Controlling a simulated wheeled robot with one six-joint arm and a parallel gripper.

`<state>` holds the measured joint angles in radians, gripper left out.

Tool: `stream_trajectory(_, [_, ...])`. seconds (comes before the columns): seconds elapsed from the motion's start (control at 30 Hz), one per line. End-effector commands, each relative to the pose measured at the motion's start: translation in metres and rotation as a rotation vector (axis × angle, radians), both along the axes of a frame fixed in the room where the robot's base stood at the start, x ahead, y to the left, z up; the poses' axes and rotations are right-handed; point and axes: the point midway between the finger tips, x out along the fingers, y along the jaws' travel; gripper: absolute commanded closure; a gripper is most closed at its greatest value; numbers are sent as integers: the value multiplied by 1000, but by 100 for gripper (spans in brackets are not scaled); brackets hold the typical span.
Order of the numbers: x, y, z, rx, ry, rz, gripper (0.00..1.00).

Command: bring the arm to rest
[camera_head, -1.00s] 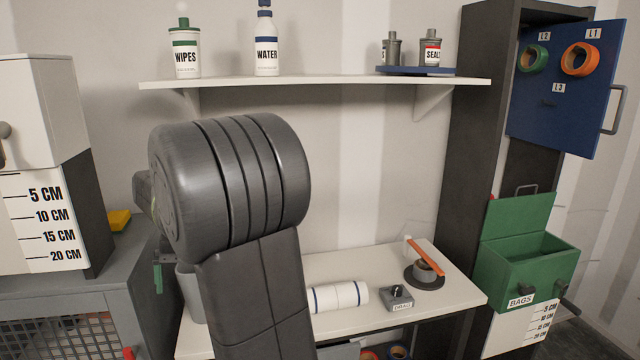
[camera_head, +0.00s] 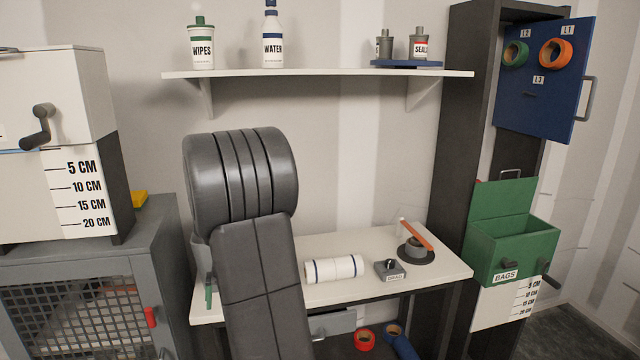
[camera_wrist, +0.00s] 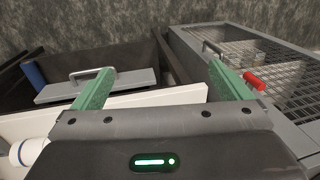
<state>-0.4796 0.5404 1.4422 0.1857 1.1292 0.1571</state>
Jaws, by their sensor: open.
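My gripper (camera_wrist: 165,92) shows in the wrist view with its two green fingers spread wide apart and nothing between them. It is open and empty, above the edge of the white bench top (camera_wrist: 140,98). In the head view my dark arm stands in front of the bench (camera_head: 430,283) and hides its left part. Only a small green piece of the gripper (camera_head: 209,291) shows there, at the arm's left side near the bench's left edge.
On the bench are a white roll (camera_head: 334,269), a DRAG block (camera_head: 391,271) and a round dark base with an orange bar (camera_head: 416,250). A grey mesh cabinet (camera_head: 85,262) stands left. A green BAGS box (camera_head: 511,247) and open blue door (camera_head: 545,85) are right. A shelf (camera_head: 320,74) hangs above.

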Motion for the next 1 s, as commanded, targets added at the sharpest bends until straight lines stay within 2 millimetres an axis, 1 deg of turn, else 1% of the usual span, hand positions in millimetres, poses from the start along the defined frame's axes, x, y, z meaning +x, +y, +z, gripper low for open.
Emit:
stream_trajectory(0.03, [2, -4, -6, 0, 0, -6, 3])
stream_trajectory(0.1, [4, -8, -12, 1, 1, -11, 3])
stream_trajectory(0.23, [7, -12, -18, 1, 0, -16, 3])
stream_trajectory(0.73, [6, -16, -19, 2, 4, -24, 3])
stream_trajectory(1.0, [-6, -34, -24, 5, 28, -70, 3])
